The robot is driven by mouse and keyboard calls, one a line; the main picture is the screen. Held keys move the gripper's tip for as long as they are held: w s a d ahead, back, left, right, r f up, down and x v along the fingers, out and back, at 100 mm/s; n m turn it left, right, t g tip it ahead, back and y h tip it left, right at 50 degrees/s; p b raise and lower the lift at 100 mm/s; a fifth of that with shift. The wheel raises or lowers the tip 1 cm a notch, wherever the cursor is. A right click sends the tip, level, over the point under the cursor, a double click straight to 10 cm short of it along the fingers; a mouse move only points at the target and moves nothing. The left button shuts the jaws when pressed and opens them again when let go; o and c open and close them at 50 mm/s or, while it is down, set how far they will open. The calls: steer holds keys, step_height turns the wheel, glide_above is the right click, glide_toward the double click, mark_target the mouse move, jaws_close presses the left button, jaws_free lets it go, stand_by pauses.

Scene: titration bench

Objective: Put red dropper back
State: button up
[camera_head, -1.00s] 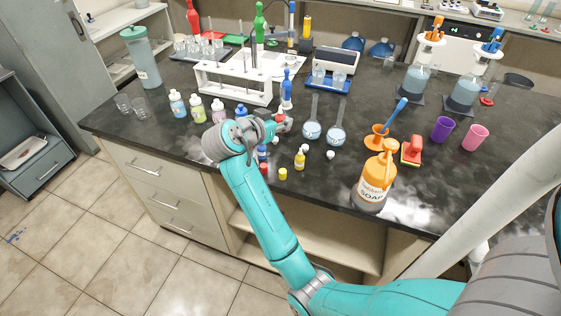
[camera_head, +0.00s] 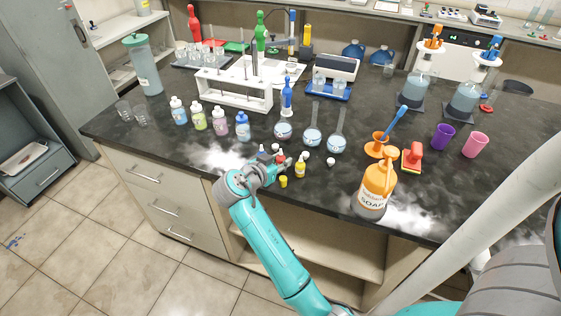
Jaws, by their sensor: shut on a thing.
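My gripper (camera_head: 277,168) is low over the front edge of the dark bench, among small dropper bottles. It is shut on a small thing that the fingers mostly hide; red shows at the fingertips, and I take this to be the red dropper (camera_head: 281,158). Small bottle tops, dark blue and white, show just behind the gripper. Whether the red part is inside or above a bottle cannot be told. A yellow dropper bottle (camera_head: 300,168) stands just right of the gripper, and a small yellow cap (camera_head: 284,181) lies in front of it.
Several flasks, including a round one (camera_head: 283,130), stand behind the gripper. An orange soap bottle (camera_head: 376,188) stands to the right. A small white cap (camera_head: 331,161) lies between.

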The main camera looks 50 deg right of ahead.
steer(key=shift+f, duration=0.25)
steer(key=o, duration=0.6)
steer(key=shift+r, duration=0.1)
steer(key=shift+a+r, duration=0.1)
steer(key=shift+a, duration=0.15)
steer(key=v, duration=1.1)
steer(key=shift+a, duration=0.2)
steer(key=shift+r, duration=0.1)
